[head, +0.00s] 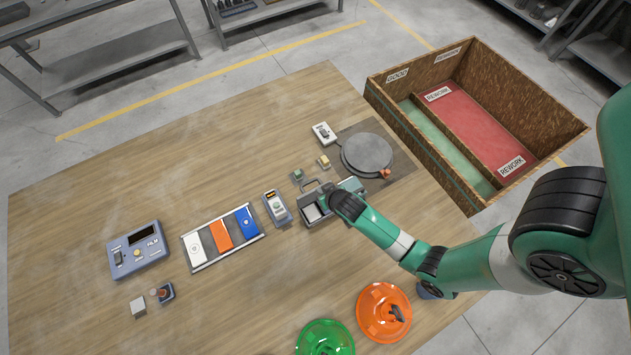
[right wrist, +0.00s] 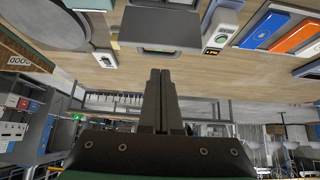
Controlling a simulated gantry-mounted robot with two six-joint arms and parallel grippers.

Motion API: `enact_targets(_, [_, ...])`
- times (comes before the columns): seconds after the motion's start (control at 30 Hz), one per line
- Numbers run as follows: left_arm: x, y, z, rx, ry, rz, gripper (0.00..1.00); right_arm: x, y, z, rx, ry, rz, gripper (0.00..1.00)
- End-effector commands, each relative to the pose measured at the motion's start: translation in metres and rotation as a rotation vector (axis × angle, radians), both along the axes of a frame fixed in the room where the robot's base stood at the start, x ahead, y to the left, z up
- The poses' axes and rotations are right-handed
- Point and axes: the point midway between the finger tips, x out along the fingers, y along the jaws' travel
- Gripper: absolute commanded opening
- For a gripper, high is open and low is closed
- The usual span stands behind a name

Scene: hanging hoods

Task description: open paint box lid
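A grey case with a handle, which looks like the paint box (head: 312,213), lies on the wooden table near the round grey plate. My right gripper (head: 332,194) is over its right part and hides some of it. In the right wrist view the box shows as a dark grey block (right wrist: 160,25) beyond the fingertips. The two fingers of the right gripper (right wrist: 160,72) lie side by side, shut with nothing visible between them. I cannot tell whether they touch the box or how the lid stands. My left gripper is not in view.
A handheld device (head: 276,207) lies just left of the box. A tray (head: 200,266) of coloured pieces and a blue control box (head: 138,250) are farther left. Orange (head: 383,312) and green (head: 325,340) hoods are near the front. A divided bin (head: 480,120) stands at the right.

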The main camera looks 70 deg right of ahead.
Motion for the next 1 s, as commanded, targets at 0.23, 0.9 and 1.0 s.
enact_targets(0.23, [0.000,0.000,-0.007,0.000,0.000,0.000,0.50,0.011,-0.008,-0.016,-0.001,-0.002,0.001,0.00])
enact_targets(0.9, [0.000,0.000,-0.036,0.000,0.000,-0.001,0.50,0.050,-0.041,-0.076,-0.002,-0.005,0.003,0.00])
enact_targets(1.0, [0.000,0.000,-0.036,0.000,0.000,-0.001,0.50,0.050,-0.041,-0.075,-0.002,-0.005,0.003,0.00])
